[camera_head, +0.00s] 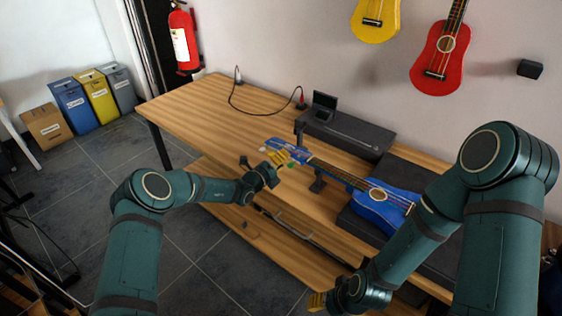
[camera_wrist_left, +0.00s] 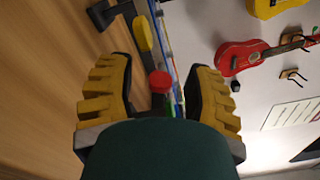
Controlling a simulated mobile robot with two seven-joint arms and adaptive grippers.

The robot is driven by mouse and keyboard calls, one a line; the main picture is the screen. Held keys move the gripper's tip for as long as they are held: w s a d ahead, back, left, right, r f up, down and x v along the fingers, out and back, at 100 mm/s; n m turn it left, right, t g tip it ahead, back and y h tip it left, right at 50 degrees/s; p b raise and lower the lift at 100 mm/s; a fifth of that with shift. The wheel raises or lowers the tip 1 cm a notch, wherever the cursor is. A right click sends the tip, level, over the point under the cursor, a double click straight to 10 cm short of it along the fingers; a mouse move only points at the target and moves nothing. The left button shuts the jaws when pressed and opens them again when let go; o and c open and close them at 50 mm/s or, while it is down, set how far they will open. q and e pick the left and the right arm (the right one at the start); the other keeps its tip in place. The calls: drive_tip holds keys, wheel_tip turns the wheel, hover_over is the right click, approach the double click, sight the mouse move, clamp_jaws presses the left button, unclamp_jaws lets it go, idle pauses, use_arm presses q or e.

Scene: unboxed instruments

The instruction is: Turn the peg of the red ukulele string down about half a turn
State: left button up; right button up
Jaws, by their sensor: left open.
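The blue ukulele (camera_head: 386,207) lies on the bench with its headstock (camera_head: 283,146) toward the left, the neck propped on a dark stand. My left gripper (camera_head: 278,158) is at the headstock's near side, its yellow fingers open. In the left wrist view the red peg (camera_wrist_left: 160,81) appears between the two open fingers of the left gripper (camera_wrist_left: 162,92), with no visible contact. A yellow peg (camera_wrist_left: 143,34) lies beyond it. Green shows just below the red peg, partly hidden. My right gripper (camera_head: 317,301) is low at the bottom edge; its opening cannot be made out.
A small dark device (camera_head: 324,104) stands on a dark raised block (camera_head: 348,134) behind the headstock. A black cable lies at the back of the bench. The bench's left part (camera_head: 195,110) is mostly clear. Red (camera_head: 439,58) and yellow (camera_head: 376,18) ukuleles hang on the wall.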

use_arm(q)
clamp_jaws()
drive_tip(key=shift+m, duration=1.5)
unclamp_jaws()
